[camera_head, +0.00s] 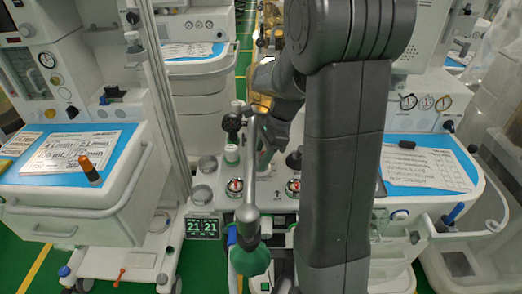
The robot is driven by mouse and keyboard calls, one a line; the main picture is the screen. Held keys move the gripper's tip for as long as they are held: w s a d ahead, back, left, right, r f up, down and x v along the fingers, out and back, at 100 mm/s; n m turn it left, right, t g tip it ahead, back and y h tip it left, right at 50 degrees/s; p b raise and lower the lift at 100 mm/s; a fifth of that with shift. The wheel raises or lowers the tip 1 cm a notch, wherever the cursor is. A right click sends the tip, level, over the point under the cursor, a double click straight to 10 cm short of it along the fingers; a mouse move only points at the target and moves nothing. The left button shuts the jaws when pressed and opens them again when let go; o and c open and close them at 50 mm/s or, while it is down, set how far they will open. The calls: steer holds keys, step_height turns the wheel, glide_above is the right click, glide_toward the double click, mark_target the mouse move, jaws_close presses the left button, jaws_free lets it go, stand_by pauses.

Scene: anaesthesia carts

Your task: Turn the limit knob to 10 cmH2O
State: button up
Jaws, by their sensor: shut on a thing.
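My gripper (268,146) is dark and reaches down over the middle of the central machine, behind a grey metal arm with a ball joint. Its fingers are partly hidden by that arm and by my own arm. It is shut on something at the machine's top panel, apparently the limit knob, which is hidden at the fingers. The knob's scale and setting cannot be read. The central machine's white panel (208,180) carries round gauges (235,186) and (293,187) below the gripper.
The grey metal arm (250,185) with a green bag (250,260) stands close in front of my gripper. A black-topped post (232,123) is just left. Carts with blue tops (62,178) and (425,145) flank both sides.

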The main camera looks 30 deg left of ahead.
steer(key=shift+n, duration=0.3)
steer(key=o, duration=1)
steer(key=shift+p+v, duration=0.55)
steer(key=shift+v, duration=3.25)
